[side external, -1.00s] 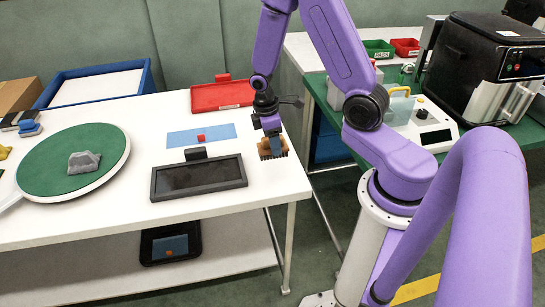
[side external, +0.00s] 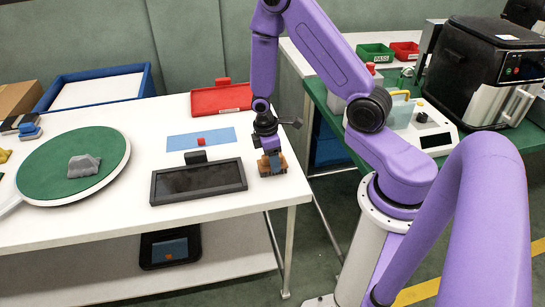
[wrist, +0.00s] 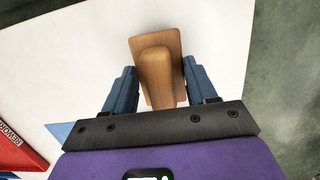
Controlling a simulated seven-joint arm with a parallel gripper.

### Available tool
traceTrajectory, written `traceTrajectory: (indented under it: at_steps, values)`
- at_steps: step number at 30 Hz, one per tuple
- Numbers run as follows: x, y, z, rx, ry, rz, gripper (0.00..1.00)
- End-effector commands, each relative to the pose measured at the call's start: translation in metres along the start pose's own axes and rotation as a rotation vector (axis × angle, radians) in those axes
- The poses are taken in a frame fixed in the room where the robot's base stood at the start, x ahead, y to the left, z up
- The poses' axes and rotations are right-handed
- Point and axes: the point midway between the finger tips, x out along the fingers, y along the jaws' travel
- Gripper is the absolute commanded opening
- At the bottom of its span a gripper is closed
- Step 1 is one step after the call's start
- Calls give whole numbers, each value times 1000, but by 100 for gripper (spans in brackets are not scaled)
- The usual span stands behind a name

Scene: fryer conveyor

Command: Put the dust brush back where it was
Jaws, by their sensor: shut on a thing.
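The dust brush (side external: 265,168) has a wooden body and is at the right end of the white table, to the right of the dark framed tray. My gripper (side external: 271,158) is above it with the fingers pointing down. In the wrist view the brush's wooden handle (wrist: 156,75) lies between the two blue fingers of my gripper (wrist: 155,88), which is shut on it. The brush is upright, low at the table top; I cannot tell whether it touches the table. Its bristles are hidden in the wrist view.
The dark framed tray (side external: 155,187) is just left of the brush. A blue mat (side external: 220,135) with a red block and a red tray (side external: 220,88) lie behind. A green disc (side external: 50,165) holds a grey piece. The table's right edge is close to the brush.

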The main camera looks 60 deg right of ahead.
Motion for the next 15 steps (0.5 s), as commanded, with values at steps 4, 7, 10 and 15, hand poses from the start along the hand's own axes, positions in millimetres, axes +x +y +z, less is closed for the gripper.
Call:
traceTrajectory:
  at_steps: [4,7,10,15]
  values:
    - [1,0,0,0,0,0,82]
    - [1,0,0,0,0,0,82]
    - [1,0,0,0,0,0,82]
    - [-2,0,0,2,1,1,82]
